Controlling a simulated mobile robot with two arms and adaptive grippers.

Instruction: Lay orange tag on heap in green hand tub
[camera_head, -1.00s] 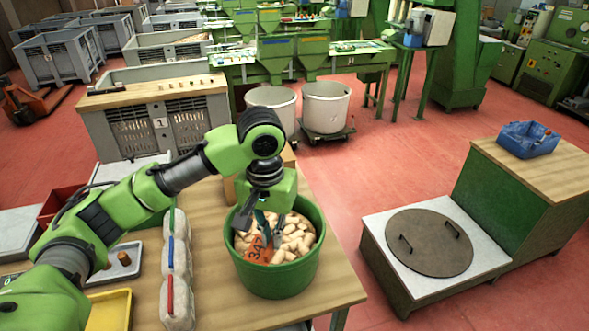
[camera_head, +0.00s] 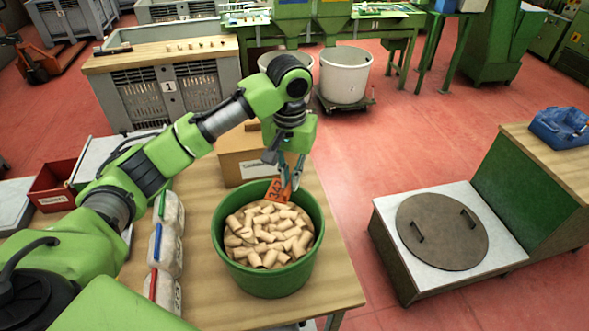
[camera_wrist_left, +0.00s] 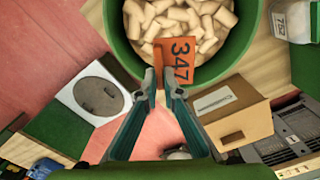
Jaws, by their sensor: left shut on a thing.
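In the head view the tag is tilted at the far rim of the green tub (camera_head: 268,282). In the wrist view the tag (camera_wrist_left: 180,58) overlaps the corks near the tub rim, with the left gripper (camera_wrist_left: 164,88) at its lower edge. I cannot tell whether the tag touches the heap. The heap of cork stoppers (camera_head: 266,236) fills the tub, which stands on the wooden table (camera_head: 205,295). My right gripper is out of view.
A cardboard box (camera_head: 240,160) stands just behind the tub. Several filled bags (camera_head: 168,245) lie left of it, and a red bin (camera_head: 55,185) is farther left. To the right, beyond the table edge, is a low stand with a round lid (camera_head: 442,235).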

